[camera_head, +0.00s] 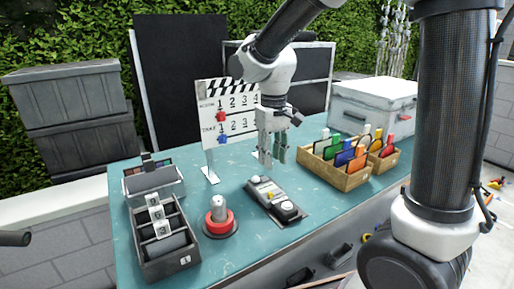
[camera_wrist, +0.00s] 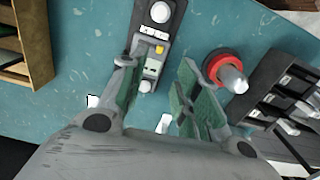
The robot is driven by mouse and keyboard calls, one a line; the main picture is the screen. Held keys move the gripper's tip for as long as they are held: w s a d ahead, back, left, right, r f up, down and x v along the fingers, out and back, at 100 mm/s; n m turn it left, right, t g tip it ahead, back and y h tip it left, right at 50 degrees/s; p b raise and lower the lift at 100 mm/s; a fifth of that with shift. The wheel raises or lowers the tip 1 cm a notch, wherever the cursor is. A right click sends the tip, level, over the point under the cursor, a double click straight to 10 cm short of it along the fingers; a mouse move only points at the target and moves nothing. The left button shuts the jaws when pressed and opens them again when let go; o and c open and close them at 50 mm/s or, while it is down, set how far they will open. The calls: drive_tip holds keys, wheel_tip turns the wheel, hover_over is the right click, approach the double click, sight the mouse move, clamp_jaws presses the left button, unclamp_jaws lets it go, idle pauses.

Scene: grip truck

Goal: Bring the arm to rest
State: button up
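My gripper (camera_head: 272,146) hangs from my arm over the teal table (camera_head: 245,258), fingers pointing down, in front of the black-and-white clapperboard. In the wrist view my gripper (camera_wrist: 160,92) shows two green-padded fingers set wide apart, with nothing between them but the table below. It is open and empty. Below it on the table lies a grey control box (camera_head: 272,198) with knobs and a yellow button; it also shows in the wrist view (camera_wrist: 152,48). A red-based grey knob (camera_head: 219,214) stands beside the box and also shows in the wrist view (camera_wrist: 226,72).
The clapperboard (camera_head: 212,133) stands close behind my gripper. A wooden box (camera_head: 346,181) with coloured cards is to the right, and a white case (camera_head: 372,98) behind it. Dark trays (camera_head: 163,260) fill the left end. The table's front middle is clear.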

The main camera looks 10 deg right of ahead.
drive_tip(key=s+d+r+m+t, duration=0.2)
drive_tip(key=s+d+r, duration=0.2)
drive_tip(key=s+d, duration=0.4)
drive_tip(key=s+d+r+m+t, duration=0.1)
drive_tip(key=s+d+r, duration=0.3)
drive_tip(key=s+d, duration=0.5)
drive_tip(key=shift+s+r+m+t, duration=0.3)
drive_tip(key=shift+s+m+t, duration=0.15)
drive_tip(key=shift+t, duration=0.35)
drive_tip(key=shift+a, duration=0.1)
